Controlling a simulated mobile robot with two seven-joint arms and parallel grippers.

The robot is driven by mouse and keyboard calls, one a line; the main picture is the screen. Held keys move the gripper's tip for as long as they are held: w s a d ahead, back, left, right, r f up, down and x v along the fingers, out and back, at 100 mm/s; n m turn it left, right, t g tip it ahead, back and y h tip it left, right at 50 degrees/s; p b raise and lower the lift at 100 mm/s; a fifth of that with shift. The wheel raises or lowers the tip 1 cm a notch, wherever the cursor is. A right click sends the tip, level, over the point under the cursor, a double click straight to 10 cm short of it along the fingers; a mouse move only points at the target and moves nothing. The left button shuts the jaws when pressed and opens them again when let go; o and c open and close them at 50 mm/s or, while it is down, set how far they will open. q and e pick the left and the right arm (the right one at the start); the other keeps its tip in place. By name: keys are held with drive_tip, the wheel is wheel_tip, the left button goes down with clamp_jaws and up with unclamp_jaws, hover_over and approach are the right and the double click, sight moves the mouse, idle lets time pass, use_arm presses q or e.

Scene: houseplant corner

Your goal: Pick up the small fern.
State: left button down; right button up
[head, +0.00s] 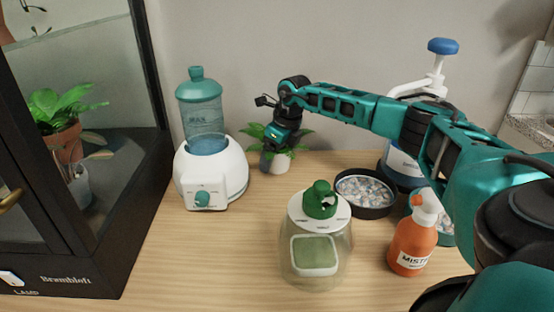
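A small leafy green plant, apparently the small fern (302,137), stands in a pale grey pot (276,163) at the back of the wooden table, against the wall. My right gripper (276,143) points down at the plant and covers the middle of its leaves, above the pot. The fingertips are dark and small among the leaves, so I cannot tell whether they are open or shut or touch the plant. My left gripper is not in view. Another green plant in a terracotta pot (66,141) is behind the glass at the left.
A white humidifier (225,170) with a teal tank stands left of the plant. A black-framed glass cabinet (150,65) is far left. A green-lidded jar (318,270), a dark pebble bowl (364,205) and an orange mister (412,243) stand in front and right. Bare table lies front left.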

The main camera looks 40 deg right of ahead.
drive_tip(key=c, duration=0.5)
drive_tip(key=shift+r, duration=0.1)
drive_tip(key=shift+c, duration=0.2)
